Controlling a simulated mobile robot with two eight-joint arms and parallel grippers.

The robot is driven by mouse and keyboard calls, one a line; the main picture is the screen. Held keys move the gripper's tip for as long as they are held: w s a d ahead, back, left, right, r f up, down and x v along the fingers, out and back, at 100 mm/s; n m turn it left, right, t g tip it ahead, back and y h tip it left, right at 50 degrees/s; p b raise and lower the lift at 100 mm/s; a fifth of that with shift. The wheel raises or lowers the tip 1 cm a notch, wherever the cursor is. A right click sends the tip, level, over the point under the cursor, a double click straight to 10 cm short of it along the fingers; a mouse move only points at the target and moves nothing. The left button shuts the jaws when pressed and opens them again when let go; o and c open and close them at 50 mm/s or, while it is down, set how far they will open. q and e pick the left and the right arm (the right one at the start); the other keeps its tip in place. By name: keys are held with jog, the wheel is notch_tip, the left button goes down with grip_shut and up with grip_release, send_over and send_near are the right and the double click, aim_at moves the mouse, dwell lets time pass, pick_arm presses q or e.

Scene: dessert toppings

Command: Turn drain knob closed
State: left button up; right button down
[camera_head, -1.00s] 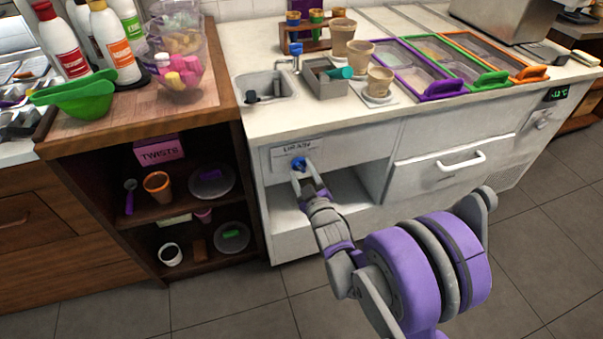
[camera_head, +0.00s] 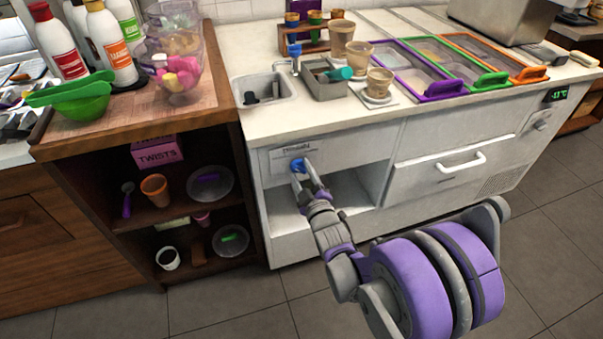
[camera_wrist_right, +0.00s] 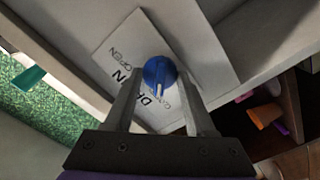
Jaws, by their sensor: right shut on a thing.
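The blue drain knob (camera_head: 298,165) sits on the white front panel under the sink, below a paper label (camera_head: 292,150). In the right wrist view the knob (camera_wrist_right: 159,70) has a pale pointer mark facing the bottom of the picture, and its label (camera_wrist_right: 122,55) shows "OPEN" and part of "DRAIN". My right gripper (camera_head: 300,174) reaches the panel, its two fingers on either side of the knob and shut on it. The rest of the label's words are partly hidden by the knob and a finger. My left gripper is not in view.
An open white shelf space (camera_head: 345,190) lies under the knob panel. A small sink (camera_head: 265,88) is above it on the counter. To the left stands a dark wooden shelf unit (camera_head: 120,205) with cups and lids. A white drawer (camera_head: 450,165) is to the right.

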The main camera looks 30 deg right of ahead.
jog(key=shift+c, duration=1.2)
grip_release()
pick_arm(q)
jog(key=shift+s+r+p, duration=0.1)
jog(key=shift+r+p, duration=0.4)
jog(key=shift+p, duration=0.05)
pick_arm(e)
jog(key=v, duration=1)
jog(key=shift+s, duration=0.35)
jog(key=shift+a, duration=0.2)
jog(key=s+a+f+m+g+y, duration=0.25)
jog(key=s+a+g, duration=0.4)
jog(key=s, duration=0.35)
jog(key=s+a+f+m+g+y, duration=0.2)
jog(key=s+a+f+m+g, duration=0.2)
jog(key=s+a+g, duration=0.45)
pick_arm(q)
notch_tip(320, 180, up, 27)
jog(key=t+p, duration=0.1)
jog(key=p, duration=2.2)
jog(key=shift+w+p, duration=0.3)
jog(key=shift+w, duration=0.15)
pick_arm(e)
notch_tip(320, 180, up, 27)
jog(key=d+t, duration=0.2)
jog(key=shift+w+d+t, duration=0.3)
jog(key=shift+d+t, duration=0.1)
